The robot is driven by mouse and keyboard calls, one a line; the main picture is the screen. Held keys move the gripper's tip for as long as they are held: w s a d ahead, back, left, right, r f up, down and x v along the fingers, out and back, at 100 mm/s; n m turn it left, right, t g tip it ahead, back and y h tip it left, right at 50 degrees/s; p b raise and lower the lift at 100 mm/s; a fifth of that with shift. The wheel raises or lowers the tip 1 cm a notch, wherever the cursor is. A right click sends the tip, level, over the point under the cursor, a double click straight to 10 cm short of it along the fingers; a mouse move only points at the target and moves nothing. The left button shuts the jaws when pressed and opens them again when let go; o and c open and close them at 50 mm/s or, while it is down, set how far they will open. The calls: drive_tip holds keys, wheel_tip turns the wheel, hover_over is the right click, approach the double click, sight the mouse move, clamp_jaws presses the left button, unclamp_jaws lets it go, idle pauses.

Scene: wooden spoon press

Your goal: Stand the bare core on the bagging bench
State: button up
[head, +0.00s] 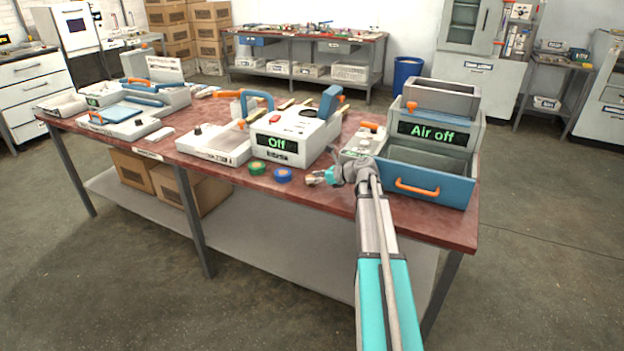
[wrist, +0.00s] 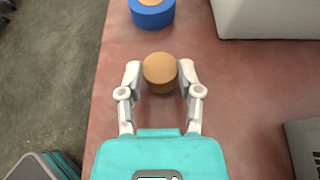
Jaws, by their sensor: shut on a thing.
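The bare core is a plain tan, short cylinder (wrist: 160,68) between my two fingers in the wrist view. My gripper (wrist: 160,75) is shut on its sides, and its round end faces the camera. In the head view my gripper (head: 322,178) is low over the front edge of the red-topped bench (head: 330,203), right of the blue roll (head: 283,175). The core is small there and partly hidden by the fingers. The bench top also shows beneath it in the wrist view (wrist: 235,100). I cannot tell whether the core touches the bench.
A green roll (head: 257,168) sits left of the blue one. Behind stands a white machine reading "Off" (head: 290,138). A blue-grey unit reading "Air off" (head: 428,160) stands at the right.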

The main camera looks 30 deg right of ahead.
drive_tip(key=o, duration=1.1)
drive_tip(key=shift+f, duration=0.1)
drive_tip(key=shift+r, duration=0.2)
drive_tip(key=p+v, duration=0.5)
drive_tip(key=v, duration=0.7)
drive_tip(key=shift+a, duration=0.1)
